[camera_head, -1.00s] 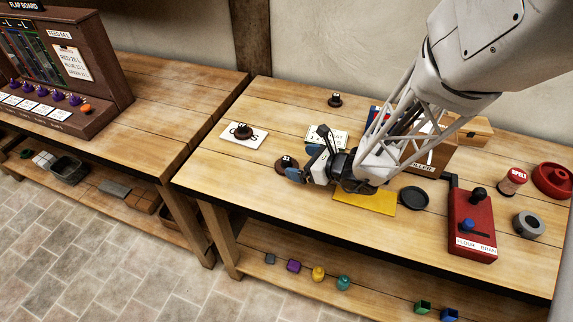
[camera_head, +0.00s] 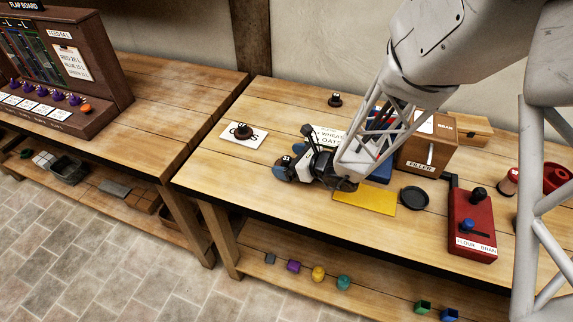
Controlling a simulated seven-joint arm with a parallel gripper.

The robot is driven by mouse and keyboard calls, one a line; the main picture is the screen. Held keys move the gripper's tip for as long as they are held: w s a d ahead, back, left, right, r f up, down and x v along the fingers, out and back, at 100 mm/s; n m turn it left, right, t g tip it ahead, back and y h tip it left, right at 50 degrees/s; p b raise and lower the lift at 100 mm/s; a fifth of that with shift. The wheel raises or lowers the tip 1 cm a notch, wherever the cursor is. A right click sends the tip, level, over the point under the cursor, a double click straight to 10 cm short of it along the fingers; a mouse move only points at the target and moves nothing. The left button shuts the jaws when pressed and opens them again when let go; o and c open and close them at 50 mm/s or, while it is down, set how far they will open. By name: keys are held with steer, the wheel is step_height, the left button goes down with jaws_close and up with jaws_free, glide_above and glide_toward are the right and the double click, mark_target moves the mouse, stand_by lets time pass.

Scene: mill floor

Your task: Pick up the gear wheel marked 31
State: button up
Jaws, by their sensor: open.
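Three dark brown gear wheels with small pale marks stand on the workbench. One gear wheel (camera_head: 286,161) is at my gripper, partly hidden by it; its mark is too small to read for certain. Another gear wheel (camera_head: 243,131) sits on a white lettered card (camera_head: 256,140) to the left. A third gear wheel (camera_head: 335,100) stands at the back near the wall. My gripper (camera_head: 289,164) is open, low over the bench, with its blue-tipped fingers beside the nearest wheel. I cannot tell whether they touch it.
A lettered card (camera_head: 329,136) lies just behind my gripper. To the right are a yellow mat (camera_head: 366,200), a black dish (camera_head: 414,197), a wooden filler box (camera_head: 428,150) and a red lever box (camera_head: 471,225). The bench's left front is clear.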

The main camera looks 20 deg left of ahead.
mark_target(287, 159)
steer(key=shift+w+a+f, duration=0.15)
steer(key=shift+a+f, duration=0.05)
steer(key=shift+a, duration=0.2)
steer(key=c, duration=1)
steer(key=shift+r, duration=0.15)
steer(key=shift+r, duration=4.85)
